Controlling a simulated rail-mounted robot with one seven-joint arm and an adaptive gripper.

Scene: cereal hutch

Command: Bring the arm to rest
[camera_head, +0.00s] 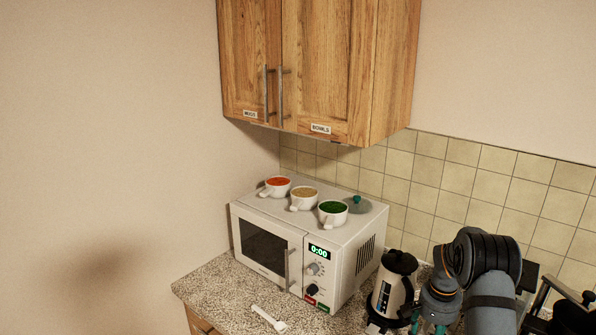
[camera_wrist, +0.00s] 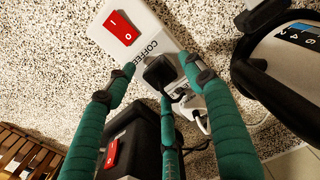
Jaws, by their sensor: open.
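My gripper (camera_head: 428,322) is at the lower right of the head view, low by the counter and just right of the kettle. In the wrist view, my gripper (camera_wrist: 160,72) has its teal fingers spread apart with nothing clearly held between them. Below them is a white switch block marked COFFEE (camera_wrist: 152,48) with a red switch (camera_wrist: 121,27). A black plug-like piece (camera_wrist: 160,72) shows among the fingertips; whether they touch it I cannot tell. My arm is bent at the right of the head view.
The kettle (camera_head: 391,286) stands close to my gripper; it also shows in the wrist view (camera_wrist: 295,55). The shut microwave (camera_head: 345,265) reads 0:00. On it are three cups (camera_head: 333,212) and a glass lid (camera_head: 358,204). Closed wooden cupboards (camera_head: 330,60) hang above. A white utensil (camera_head: 268,318) lies in front.

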